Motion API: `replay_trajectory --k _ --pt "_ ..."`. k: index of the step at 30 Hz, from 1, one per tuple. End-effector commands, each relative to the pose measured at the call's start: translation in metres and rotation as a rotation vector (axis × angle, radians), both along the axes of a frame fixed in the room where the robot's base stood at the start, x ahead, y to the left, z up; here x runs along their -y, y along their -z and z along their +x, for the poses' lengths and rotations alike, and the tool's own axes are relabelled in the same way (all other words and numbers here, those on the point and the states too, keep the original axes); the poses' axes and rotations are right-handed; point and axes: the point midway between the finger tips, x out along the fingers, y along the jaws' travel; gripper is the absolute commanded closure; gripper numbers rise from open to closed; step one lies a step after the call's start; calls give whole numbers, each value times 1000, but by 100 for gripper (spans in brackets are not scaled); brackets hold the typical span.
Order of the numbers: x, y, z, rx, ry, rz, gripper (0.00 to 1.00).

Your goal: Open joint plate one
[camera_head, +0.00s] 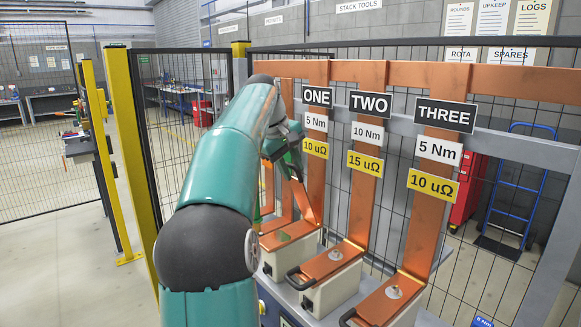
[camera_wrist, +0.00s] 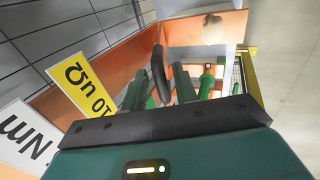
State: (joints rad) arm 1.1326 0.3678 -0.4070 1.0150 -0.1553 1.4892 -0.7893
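Joint plate one (camera_head: 308,203) is a copper plate. It is tilted up at a slant from the grey box (camera_head: 290,248) under the ONE sign (camera_head: 317,96), whose top lies bare. My gripper (camera_head: 294,168) is at the raised end of the plate. In the wrist view, the plate's dark loop handle (camera_wrist: 158,72) stands between the green fingers of my gripper (camera_wrist: 158,88). I cannot tell whether the fingers press on it. The yellow 10 µΩ label (camera_wrist: 88,88) shows to the left there.
Joint plate two (camera_head: 333,262) and joint plate three (camera_head: 388,302) lie flat on their boxes, with black handles towards me. Upright copper bars and a mesh fence stand behind. A yellow post (camera_head: 132,150) is at left. A blue trolley and red cabinet stand beyond the fence.

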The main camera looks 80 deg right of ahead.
Motion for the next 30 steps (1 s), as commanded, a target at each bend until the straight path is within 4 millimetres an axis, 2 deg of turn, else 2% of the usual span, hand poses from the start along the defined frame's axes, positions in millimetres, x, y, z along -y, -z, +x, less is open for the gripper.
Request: replay_trajectory --k 6,10,22,30 --pt "0 -1 1 1 0 -1 71" --pt "-3 -10 4 1 -1 -2 71" --pt "-26 -79 24 0 0 -4 71" --pt "-34 -107 31 1 3 -3 71"
